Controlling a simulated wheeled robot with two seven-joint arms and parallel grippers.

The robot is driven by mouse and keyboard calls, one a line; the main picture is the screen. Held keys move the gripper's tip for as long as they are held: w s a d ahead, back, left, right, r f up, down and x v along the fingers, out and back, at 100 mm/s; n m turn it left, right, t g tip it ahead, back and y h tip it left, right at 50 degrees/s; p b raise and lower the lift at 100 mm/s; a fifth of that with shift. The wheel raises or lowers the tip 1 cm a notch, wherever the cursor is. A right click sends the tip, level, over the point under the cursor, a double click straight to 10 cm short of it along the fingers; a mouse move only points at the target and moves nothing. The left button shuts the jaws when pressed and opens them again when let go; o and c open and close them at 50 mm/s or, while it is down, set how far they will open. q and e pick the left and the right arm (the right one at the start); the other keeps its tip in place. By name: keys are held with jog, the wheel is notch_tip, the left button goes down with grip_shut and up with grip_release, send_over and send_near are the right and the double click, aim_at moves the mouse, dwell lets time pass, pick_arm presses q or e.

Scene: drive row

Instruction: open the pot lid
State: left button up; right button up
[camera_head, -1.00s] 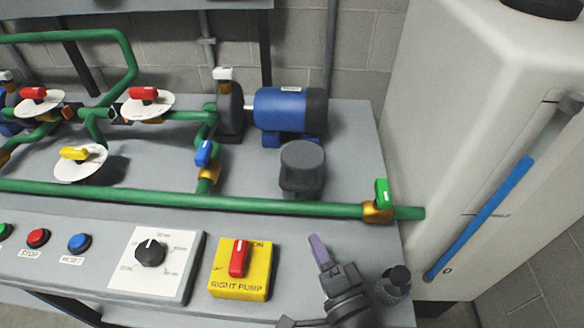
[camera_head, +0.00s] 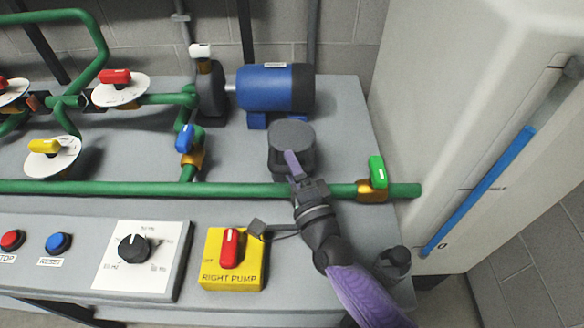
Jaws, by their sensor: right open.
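The pot (camera_head: 292,160) is a dark grey, rounded vessel behind the long green pipe. Its flat dark lid (camera_head: 291,134) sits on top and looks closed. My right gripper (camera_head: 275,196) reaches in from the lower right, over the green pipe, with its jaws wide apart and empty. Its purple finger overlaps the front of the pot just below the lid. I cannot tell whether it touches. The other finger points left, above the yellow switch plate. My left gripper is not in view.
The green pipe (camera_head: 130,187) crosses in front of the pot, with a green-handled valve (camera_head: 376,172) to the right. A blue motor (camera_head: 275,88) stands behind. The yellow right pump switch (camera_head: 233,258) and a small dark bottle-like object (camera_head: 398,260) are near. A pale tank (camera_head: 440,130) stands right.

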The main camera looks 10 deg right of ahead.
grip_shut()
dwell(0.5)
dwell(0.4)
dwell(0.4)
